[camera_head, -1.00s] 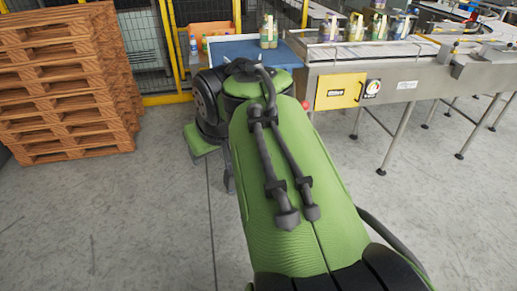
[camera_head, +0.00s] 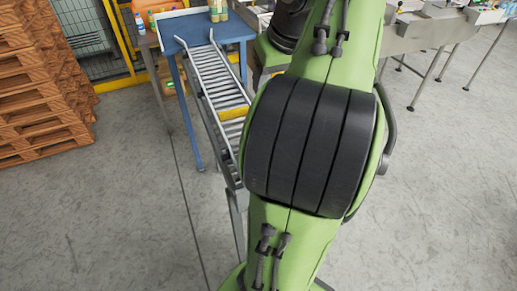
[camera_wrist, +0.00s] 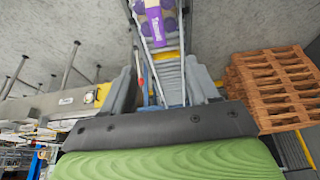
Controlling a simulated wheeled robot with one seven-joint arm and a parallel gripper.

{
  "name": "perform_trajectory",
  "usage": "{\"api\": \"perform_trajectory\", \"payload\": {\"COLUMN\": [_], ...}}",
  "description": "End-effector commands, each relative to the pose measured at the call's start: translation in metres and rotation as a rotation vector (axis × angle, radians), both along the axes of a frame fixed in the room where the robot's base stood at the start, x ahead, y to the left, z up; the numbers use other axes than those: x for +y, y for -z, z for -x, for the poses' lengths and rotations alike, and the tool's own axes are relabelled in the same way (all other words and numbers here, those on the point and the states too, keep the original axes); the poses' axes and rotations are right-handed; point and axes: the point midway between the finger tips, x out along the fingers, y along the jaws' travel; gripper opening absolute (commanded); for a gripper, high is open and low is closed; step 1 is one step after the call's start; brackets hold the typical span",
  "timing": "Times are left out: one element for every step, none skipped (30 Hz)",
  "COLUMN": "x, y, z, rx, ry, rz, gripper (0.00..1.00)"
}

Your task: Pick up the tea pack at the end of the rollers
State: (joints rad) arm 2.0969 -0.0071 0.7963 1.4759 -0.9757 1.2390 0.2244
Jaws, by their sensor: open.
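The tea pack (camera_wrist: 153,22) is purple and white and lies on the roller track at the top of the wrist view, between the side rails. My gripper (camera_wrist: 160,72) is open and empty, with one grey finger to each side of the track in that view. The pack is beyond the fingertips, apart from them. The rollers (camera_wrist: 169,75) run from the pack down between the fingers. In the head view the rollers (camera_head: 213,70) slope from a blue table toward my arm. There my arm hides their near end, and neither pack nor gripper shows.
The blue table (camera_head: 177,27) stands at the far end of the rollers, with bottles on it. A yellow bar (camera_head: 233,113) crosses the track. Stacked wooden pallets (camera_head: 40,80) stand at left. A steel conveyor (camera_head: 420,35) is at upper right. The floor left of the track is clear.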

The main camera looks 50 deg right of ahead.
Motion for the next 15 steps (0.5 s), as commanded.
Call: {"api": "perform_trajectory", "payload": {"x": [-0.001, -0.002, -0.003, -0.005, -0.006, -0.008, -0.009, -0.011, -0.012, -0.014, -0.015, -0.016, -0.017, -0.018, -0.019], "y": [0.008, 0.014, 0.025, 0.033, 0.040, 0.050, 0.056, 0.063, 0.070, 0.076, 0.081, 0.087, 0.090, 0.094, 0.097], "z": [-0.001, -0.002, -0.006, -0.008, -0.010, -0.014, -0.016, -0.018, -0.021, -0.024, -0.025, -0.028, -0.030, -0.031, -0.033], "rx": [0.000, 0.000, 0.000, 0.000, 0.000, 0.000, 0.001, 0.001, -0.001, -0.001, 0.000, -0.001, -0.003, -0.003, -0.001], "ry": [0.001, 0.000, 0.000, 0.001, 0.001, 0.001, 0.001, 0.002, 0.000, -0.001, -0.001, -0.002, -0.002, -0.002, -0.002], "rz": [-0.002, -0.002, -0.004, -0.003, -0.004, -0.006, -0.005, -0.005, -0.006, -0.005, -0.003, -0.005, -0.005, -0.005, -0.004], "gripper": [0.60, 0.60, 0.60, 0.60, 0.60, 0.60, 0.60, 0.60, 0.60, 0.60, 0.60, 0.60, 0.60, 0.60, 0.60]}}
